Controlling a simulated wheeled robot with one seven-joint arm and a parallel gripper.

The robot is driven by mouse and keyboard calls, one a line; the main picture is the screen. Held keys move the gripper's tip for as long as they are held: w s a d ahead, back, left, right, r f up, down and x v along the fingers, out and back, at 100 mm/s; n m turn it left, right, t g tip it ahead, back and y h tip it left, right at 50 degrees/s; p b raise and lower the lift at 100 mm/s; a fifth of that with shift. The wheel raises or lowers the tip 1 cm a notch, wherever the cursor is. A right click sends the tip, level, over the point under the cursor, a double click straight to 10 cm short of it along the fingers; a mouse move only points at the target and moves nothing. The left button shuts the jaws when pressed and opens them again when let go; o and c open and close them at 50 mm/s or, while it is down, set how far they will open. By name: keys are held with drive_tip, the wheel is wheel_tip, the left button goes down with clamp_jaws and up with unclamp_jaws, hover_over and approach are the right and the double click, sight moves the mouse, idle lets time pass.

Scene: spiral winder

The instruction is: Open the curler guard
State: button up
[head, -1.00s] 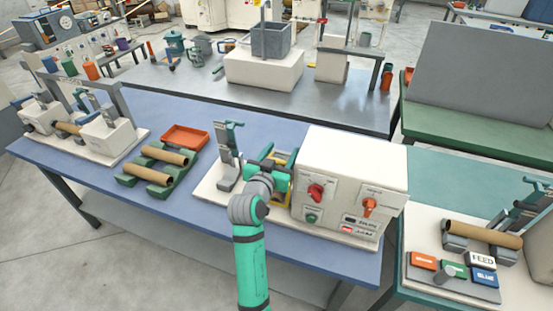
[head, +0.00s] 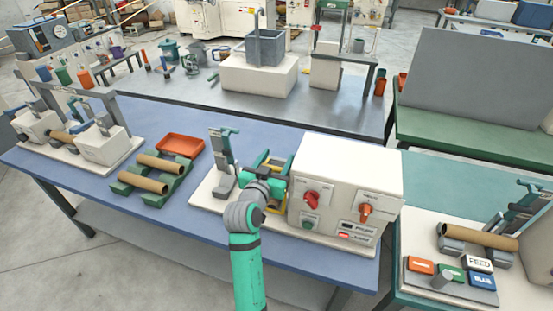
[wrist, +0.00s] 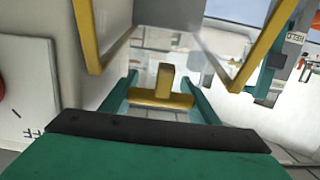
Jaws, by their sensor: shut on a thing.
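The curler guard is a yellow frame (head: 280,162) with what looks like a clear panel, at the left side of the white control box (head: 345,178). Its yellow bars (wrist: 89,40) rise at left and right in the wrist view. My gripper (wrist: 161,92) has its teal fingers on either side of a yellow T-shaped handle piece and is shut on it. In the head view my gripper (head: 270,178) is partly hidden by my wrist, so the handle is hard to see there.
A grey upright bracket (head: 222,160) stands left of the guard on the same white base. Brown tubes (head: 160,165) lie on green cradles farther left, by an orange tray (head: 181,146).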

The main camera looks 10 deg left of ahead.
drive_tip(key=shift+d+f, duration=0.1)
drive_tip(key=shift+f, duration=0.25)
drive_tip(key=o, duration=1.2)
drive_tip(key=shift+w, duration=0.15)
drive_tip(key=shift+r, duration=0.1)
drive_tip(key=s, duration=0.3)
drive_tip(key=s+a+r, duration=0.1)
drive_tip(key=s, duration=0.6)
drive_tip(key=shift+s+a+r, duration=0.2)
drive_tip(key=shift+s+r, duration=0.05)
drive_tip(key=shift+s, duration=0.15)
